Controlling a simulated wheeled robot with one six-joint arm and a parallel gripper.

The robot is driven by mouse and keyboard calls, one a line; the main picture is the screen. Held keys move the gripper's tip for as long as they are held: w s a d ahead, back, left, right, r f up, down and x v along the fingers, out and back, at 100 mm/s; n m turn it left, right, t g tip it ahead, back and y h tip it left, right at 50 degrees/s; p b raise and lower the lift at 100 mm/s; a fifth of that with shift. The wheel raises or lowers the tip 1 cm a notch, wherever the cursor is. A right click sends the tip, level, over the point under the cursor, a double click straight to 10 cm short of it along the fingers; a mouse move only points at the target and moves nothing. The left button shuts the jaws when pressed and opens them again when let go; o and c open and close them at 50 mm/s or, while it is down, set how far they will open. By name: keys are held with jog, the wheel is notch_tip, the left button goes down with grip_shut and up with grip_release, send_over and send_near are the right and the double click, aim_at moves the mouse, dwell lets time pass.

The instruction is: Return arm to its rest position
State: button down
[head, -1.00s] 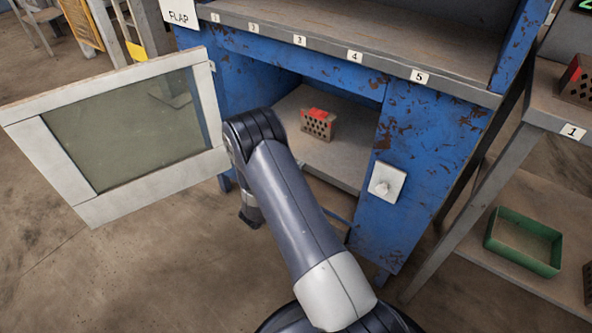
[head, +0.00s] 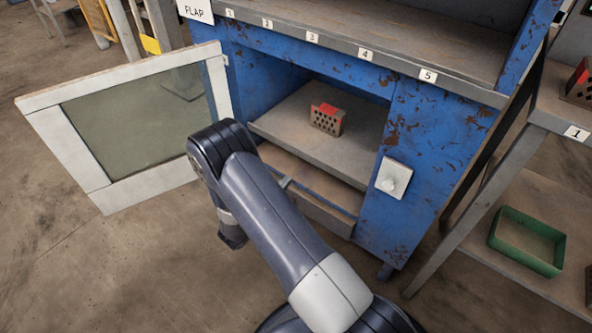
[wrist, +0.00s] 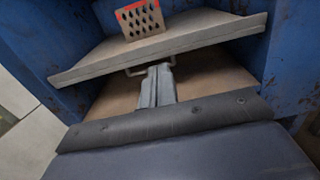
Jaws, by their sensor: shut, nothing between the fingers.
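My arm reaches from the bottom of the head view toward the front of the blue cabinet (head: 408,215). My gripper (wrist: 160,72) shows in the wrist view with its fingers together and nothing between them. In the head view the fingers are mostly hidden behind my arm. A hollow brick (head: 326,119) with a red top stands on the grey shelf (head: 300,135) inside the open cabinet. It also shows at the top of the wrist view (wrist: 140,19), beyond my gripper and apart from it.
A white-framed glass flap (head: 68,165) stands open at the left, close to my arm. A white plate with a knob (head: 393,179) is on the cabinet's right front. A green tray (head: 526,241) sits on the low shelf at right. Open floor lies at lower left.

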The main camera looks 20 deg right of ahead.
jog(key=shift+v, duration=1.4)
jog(key=b+x, duration=0.1)
jog(key=x, duration=1.3)
jog(key=shift+b, duration=0.3)
jog(key=shift+d, duration=0.15)
